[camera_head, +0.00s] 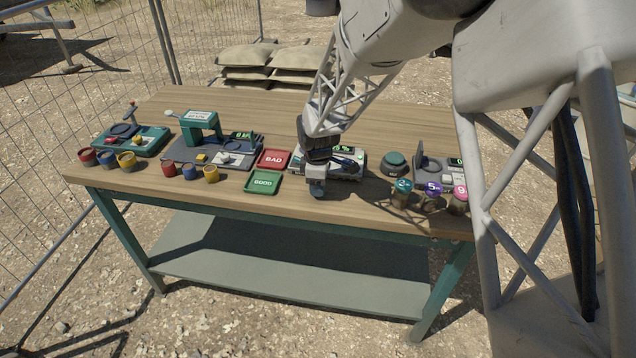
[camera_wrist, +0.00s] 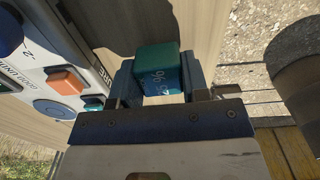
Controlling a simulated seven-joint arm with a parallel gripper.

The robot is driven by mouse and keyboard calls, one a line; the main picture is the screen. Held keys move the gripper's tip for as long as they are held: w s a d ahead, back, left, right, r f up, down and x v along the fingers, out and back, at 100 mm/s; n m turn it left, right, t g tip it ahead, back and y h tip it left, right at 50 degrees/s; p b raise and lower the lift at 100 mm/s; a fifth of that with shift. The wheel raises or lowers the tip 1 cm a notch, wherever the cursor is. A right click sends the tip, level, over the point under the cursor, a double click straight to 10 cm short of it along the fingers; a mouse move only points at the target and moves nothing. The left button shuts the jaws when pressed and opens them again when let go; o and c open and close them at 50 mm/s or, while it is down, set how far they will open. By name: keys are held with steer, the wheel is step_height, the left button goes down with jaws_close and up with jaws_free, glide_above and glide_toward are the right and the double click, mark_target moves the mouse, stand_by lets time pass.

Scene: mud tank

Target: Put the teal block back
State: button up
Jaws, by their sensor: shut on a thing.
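The teal block (camera_wrist: 158,72) has a white % mark on its face and sits between the two fingers of my gripper (camera_wrist: 159,82) in the wrist view. My gripper (camera_head: 317,180) is shut on it. In the head view my gripper points down near the table's front edge, in front of a white device (camera_head: 345,166) with a green % display. The block shows as a small blue-teal shape (camera_head: 317,189) at the fingertips. I cannot tell whether it touches the tabletop. In the wrist view the white device (camera_wrist: 40,62), with an orange button and blue knob, is left of the block.
Left of my gripper lie a red tray (camera_head: 273,159) and a green tray (camera_head: 263,183). Right are a round teal button (camera_head: 394,163) and several lidded cups (camera_head: 432,195). Further left stand two teal-and-grey devices and several small pots (camera_head: 127,161). The wooden table's (camera_head: 300,205) front edge is close.

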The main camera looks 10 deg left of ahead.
steer(key=shift+f, duration=0.7)
stand_by(0.3)
steer(key=o, duration=1.5)
steer(key=shift+r, duration=0.15)
steer(key=shift+r, duration=3.6)
